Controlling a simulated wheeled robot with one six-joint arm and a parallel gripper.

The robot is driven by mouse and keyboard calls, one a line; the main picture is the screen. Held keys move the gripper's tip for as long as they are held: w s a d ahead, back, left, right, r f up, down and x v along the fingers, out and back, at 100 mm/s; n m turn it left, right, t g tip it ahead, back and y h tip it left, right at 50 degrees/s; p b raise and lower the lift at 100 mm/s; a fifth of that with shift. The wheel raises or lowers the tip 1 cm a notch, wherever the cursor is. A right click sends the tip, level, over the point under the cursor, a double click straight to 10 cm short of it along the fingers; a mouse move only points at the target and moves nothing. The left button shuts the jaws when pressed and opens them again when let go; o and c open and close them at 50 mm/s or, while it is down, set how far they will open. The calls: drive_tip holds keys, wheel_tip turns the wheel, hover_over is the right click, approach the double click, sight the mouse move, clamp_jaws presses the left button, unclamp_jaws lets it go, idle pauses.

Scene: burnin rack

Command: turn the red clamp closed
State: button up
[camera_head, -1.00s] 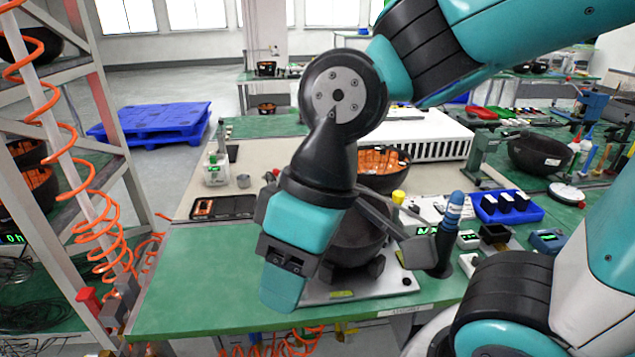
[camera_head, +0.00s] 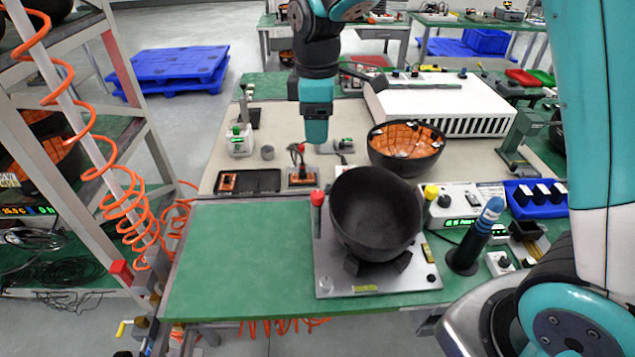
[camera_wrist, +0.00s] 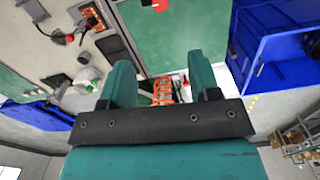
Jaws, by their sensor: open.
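A red-topped upright clamp (camera_head: 318,198) stands at the back left corner of a metal fixture plate (camera_head: 330,278), left of a black bowl (camera_head: 375,212). A yellow-topped clamp (camera_head: 430,192) stands on the bowl's other side. My gripper (camera_head: 316,138) points down over the beige bench top, behind the red clamp and apart from it. In the wrist view its two teal fingers (camera_wrist: 160,82) are spread with nothing between them. A red round part (camera_wrist: 160,5) shows at that view's top edge; I cannot tell whether it is the clamp.
A small device with a red-topped lever (camera_head: 300,165) and a black tray (camera_head: 250,181) lie near my gripper. An orange-lined bowl (camera_head: 407,150) and a white box (camera_head: 445,105) stand to the right. The green mat (camera_head: 235,255) left of the plate is clear.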

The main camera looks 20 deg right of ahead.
sight(318, 194)
wheel_tip(318, 194, down, 17)
drive_tip(key=p, duration=0.3)
drive_tip(key=c, duration=0.9)
